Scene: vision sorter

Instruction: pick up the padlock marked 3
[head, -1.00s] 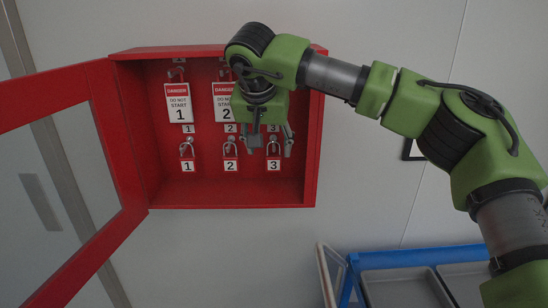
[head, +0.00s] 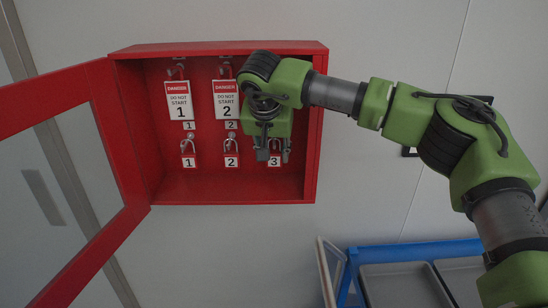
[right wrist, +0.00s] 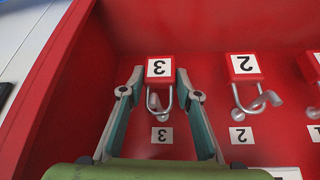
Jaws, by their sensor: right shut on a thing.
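The padlock marked 3 (right wrist: 160,68) is red with a white label and a metal shackle. It hangs on a hook in the red cabinet, and in the head view its label (head: 274,160) shows just under my right gripper (head: 272,154). In the right wrist view the fingers of my right gripper (right wrist: 159,80) are shut on both sides of the padlock body. The shackle is still around the hook. My left gripper is not in view.
Padlocks marked 2 (head: 231,161) and 1 (head: 189,161) hang to the left in the red cabinet (head: 225,190). Danger tags 1 (head: 179,100) and 2 (head: 226,99) hang above. The cabinet door (head: 135,130) stands open at left. A blue-framed rack with grey trays (head: 400,285) stands below right.

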